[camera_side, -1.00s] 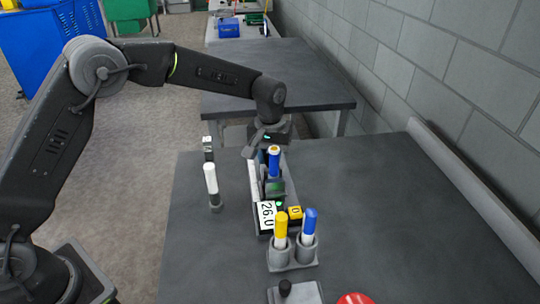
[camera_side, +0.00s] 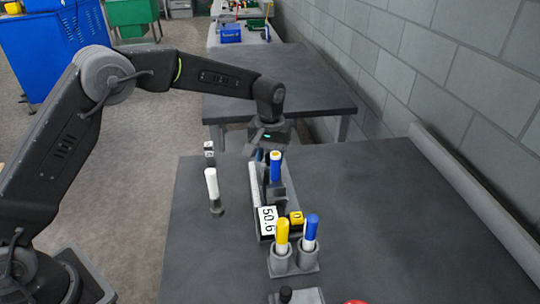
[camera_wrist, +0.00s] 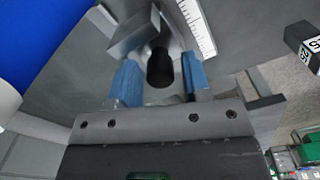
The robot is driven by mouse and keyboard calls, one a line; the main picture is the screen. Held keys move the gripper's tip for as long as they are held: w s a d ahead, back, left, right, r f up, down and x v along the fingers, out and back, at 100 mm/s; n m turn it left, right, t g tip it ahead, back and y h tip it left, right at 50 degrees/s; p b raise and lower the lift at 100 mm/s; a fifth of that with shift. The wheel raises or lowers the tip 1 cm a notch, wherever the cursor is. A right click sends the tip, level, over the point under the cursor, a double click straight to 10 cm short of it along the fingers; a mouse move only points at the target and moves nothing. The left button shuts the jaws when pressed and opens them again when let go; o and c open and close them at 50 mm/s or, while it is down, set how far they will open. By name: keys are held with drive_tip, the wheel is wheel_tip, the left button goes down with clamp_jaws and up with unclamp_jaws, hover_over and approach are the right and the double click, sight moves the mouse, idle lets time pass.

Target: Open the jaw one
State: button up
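The jaw device stands near the middle of the dark table, with a pale scale (camera_side: 254,186) along its left side and a display (camera_side: 267,221) reading 50.6 at its front. A blue-topped marker (camera_side: 275,167) stands upright at the jaw. My gripper (camera_side: 262,151) is behind it at the far end, partly hidden. In the wrist view, two blue fingertips (camera_wrist: 160,82) are apart on either side of a dark rounded knob (camera_wrist: 160,68), with narrow gaps visible. A grey metal block (camera_wrist: 133,35) and the scale (camera_wrist: 197,28) lie just beyond.
A white-topped marker (camera_side: 211,184) stands left of the device, with a small labelled block (camera_side: 209,148) behind it. Yellow (camera_side: 282,235) and blue (camera_side: 311,229) markers stand in a grey double holder (camera_side: 293,268) in front. The table's right side is clear.

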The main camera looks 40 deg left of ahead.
sight(269, 155)
drive_tip(key=shift+o, duration=0.7)
wheel_tip(269, 155, up, 14)
drive_tip(key=s+a+r+m+t, duration=0.15)
drive_tip(key=s+r, duration=0.25)
drive_tip(key=s, duration=0.4)
drive_tip(key=s+a+r+m+t, duration=0.1)
drive_tip(key=s+a+r, duration=0.25)
drive_tip(key=s, duration=0.35)
drive_tip(key=s+a+f+m+t, duration=0.1)
drive_tip(key=s+f, duration=0.2)
drive_tip(key=s, duration=0.6)
drive_tip(key=s+a+f+m+t, duration=0.1)
drive_tip(key=s+f+t, duration=0.1)
drive_tip(key=s, duration=0.7)
drive_tip(key=shift+f, duration=0.6)
